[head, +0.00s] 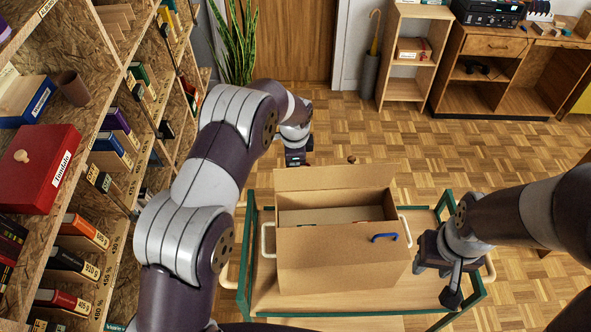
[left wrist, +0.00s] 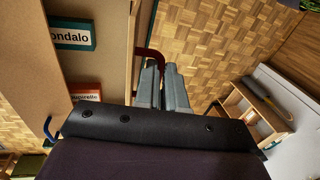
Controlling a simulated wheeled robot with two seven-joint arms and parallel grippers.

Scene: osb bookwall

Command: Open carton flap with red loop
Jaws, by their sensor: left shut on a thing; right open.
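A brown carton (head: 335,255) stands on a cart with its top open. Its far flap (head: 335,178) stands up from the far edge. In the left wrist view, a red loop (left wrist: 139,52) sticks out from the flap edge, and my left gripper (left wrist: 164,70) is shut on it. In the head view, my left gripper (head: 298,157) is beyond the carton's far left corner, and the red loop is hidden there. A blue loop (head: 385,237) is on the carton's near side. My right gripper (head: 438,280) is open and empty, right of the carton.
The cart (head: 400,322) has a green frame and pale handles. A bookshelf (head: 110,60) fills the left side.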

